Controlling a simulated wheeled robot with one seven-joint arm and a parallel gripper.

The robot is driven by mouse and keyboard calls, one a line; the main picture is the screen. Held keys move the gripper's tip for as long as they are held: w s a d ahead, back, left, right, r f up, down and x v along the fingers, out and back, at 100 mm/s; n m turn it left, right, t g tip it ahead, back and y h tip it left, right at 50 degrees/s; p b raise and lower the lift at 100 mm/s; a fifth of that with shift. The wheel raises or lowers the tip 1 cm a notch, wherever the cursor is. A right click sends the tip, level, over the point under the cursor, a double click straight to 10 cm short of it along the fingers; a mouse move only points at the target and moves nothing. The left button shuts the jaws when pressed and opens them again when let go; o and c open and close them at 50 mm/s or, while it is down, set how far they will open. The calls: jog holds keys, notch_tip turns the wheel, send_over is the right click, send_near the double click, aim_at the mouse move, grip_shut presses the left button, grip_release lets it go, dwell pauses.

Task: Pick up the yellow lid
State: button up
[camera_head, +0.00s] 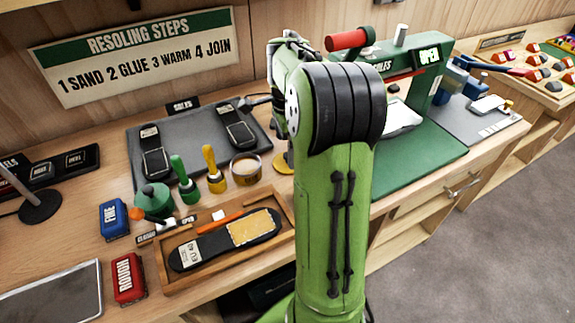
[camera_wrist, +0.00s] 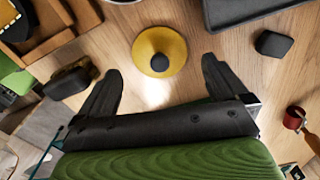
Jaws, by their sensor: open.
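The yellow lid (camera_wrist: 150,38) is round with a black knob and lies on the wooden bench top in the wrist view. In the head view only the left part of the lid (camera_head: 282,164) shows, beside my arm, which hides the rest. My gripper (camera_wrist: 160,66) is open and empty. In the wrist view its two dark fingers are spread, with the lid ahead of and between the fingertips. I cannot tell how high the fingers are above the bench. My arm hides most of the gripper in the head view.
An open round tin (camera_head: 246,169) stands left of the lid, near yellow-handled (camera_head: 214,170) and green-handled (camera_head: 184,180) tools. A wooden tray (camera_head: 165,265) holds a shoe sole. A dark mat (camera_head: 205,122) lies behind. A dark block (camera_wrist: 273,43) sits right of the lid in the wrist view.

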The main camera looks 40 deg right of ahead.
aim_at(280, 163)
notch_tip(280, 163, down, 4)
jog(key=shift+f+b, duration=0.1)
jog(key=shift+b, duration=0.65)
jog(key=shift+r, duration=0.2)
jog(key=shift+c, duration=0.5)
jog(key=c, duration=0.8)
jog(key=shift+r, duration=0.1)
